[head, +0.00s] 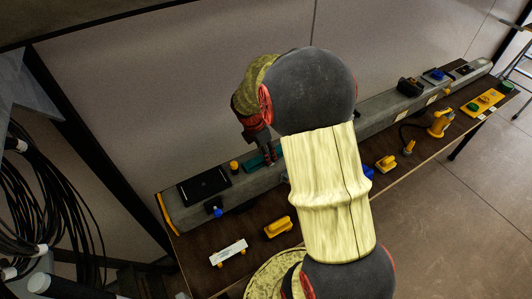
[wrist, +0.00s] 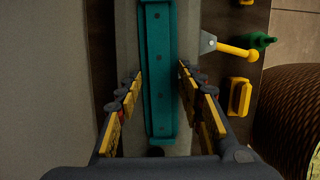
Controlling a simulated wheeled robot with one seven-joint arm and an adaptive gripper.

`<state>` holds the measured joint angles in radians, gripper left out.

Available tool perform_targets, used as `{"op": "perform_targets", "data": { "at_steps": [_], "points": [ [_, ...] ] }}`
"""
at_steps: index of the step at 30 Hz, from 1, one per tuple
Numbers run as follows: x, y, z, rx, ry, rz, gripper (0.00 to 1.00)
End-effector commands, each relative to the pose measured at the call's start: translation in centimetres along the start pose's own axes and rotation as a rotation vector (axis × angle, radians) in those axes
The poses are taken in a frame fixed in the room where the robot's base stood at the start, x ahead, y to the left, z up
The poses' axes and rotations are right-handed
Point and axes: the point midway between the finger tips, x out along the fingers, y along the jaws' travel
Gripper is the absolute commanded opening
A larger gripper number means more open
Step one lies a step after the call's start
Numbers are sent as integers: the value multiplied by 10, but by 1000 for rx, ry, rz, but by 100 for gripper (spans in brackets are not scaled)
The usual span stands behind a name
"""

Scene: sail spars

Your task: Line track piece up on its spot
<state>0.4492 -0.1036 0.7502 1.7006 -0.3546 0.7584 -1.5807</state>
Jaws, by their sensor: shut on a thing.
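The teal track piece (wrist: 158,60) is a long channel with small dark holes along its floor. In the wrist view it runs up the middle, along the grey beam (wrist: 127,40), between the two fingers. My gripper (wrist: 160,85) is shut on it, with yellow-and-black fingers on either side. In the head view my gripper (head: 268,158) points down over the beam (head: 250,185), and only a short stretch of the teal track piece (head: 255,162) shows. My arm hides the rest. I cannot tell whether the piece touches the beam.
A black plate (head: 204,186) and an orange-topped knob (head: 234,166) are on the beam to the left. A yellow block (head: 278,227) and a white strip (head: 228,252) lie on the dark bench in front. In the wrist view a yellow-handled tool (wrist: 235,51) is right of the beam.

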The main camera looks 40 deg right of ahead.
Motion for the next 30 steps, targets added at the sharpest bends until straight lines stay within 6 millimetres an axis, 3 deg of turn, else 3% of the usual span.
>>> {"op": "perform_targets", "data": {
  "at_steps": [5, 30],
  "points": [
    [2, 0, -1, 0, 1, -1, 19],
    [0, 0, -1, 0, 1, -2, 19]
  ]
}}
